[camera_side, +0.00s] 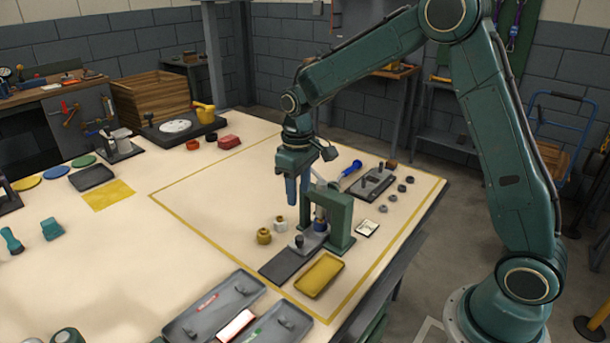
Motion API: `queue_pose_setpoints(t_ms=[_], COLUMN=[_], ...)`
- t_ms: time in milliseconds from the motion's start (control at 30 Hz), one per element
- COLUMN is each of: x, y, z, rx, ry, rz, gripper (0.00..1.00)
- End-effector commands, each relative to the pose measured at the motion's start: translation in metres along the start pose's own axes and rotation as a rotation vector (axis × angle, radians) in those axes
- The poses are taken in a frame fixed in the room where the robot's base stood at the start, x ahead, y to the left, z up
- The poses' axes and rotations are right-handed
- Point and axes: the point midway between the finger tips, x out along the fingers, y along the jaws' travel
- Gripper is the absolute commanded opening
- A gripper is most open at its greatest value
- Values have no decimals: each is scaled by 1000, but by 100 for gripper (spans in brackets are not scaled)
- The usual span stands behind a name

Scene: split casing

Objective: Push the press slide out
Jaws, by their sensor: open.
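A small green press (340,222) stands inside the yellow outline on the table. A dark, flat slide track (284,266) runs from its base toward the front left. A grey slide plate (313,239) with a small dark knob (299,241) sits at the press end of this track, partly under the frame. A blue part (320,225) is on the plate beneath the press; its details are too small to tell. My gripper (298,202) points down behind and left of the press, apart from the slide. It is open, and I see nothing held in it.
A yellow tray (320,275) lies right of the track. Brass and white round parts (264,236) stand left of the press. A dark fixture plate (371,184), a blue-handled screwdriver (351,169) and several grey rings lie behind right.

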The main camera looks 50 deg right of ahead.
Motion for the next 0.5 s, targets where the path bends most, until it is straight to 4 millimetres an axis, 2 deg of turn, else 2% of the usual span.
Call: queue_pose_setpoints(t_ms=[267,500], x=[12,41], y=[0,0], z=[0,1], rx=[0,1], ry=[-2,-4], rz=[0,-1], gripper=[43,43])
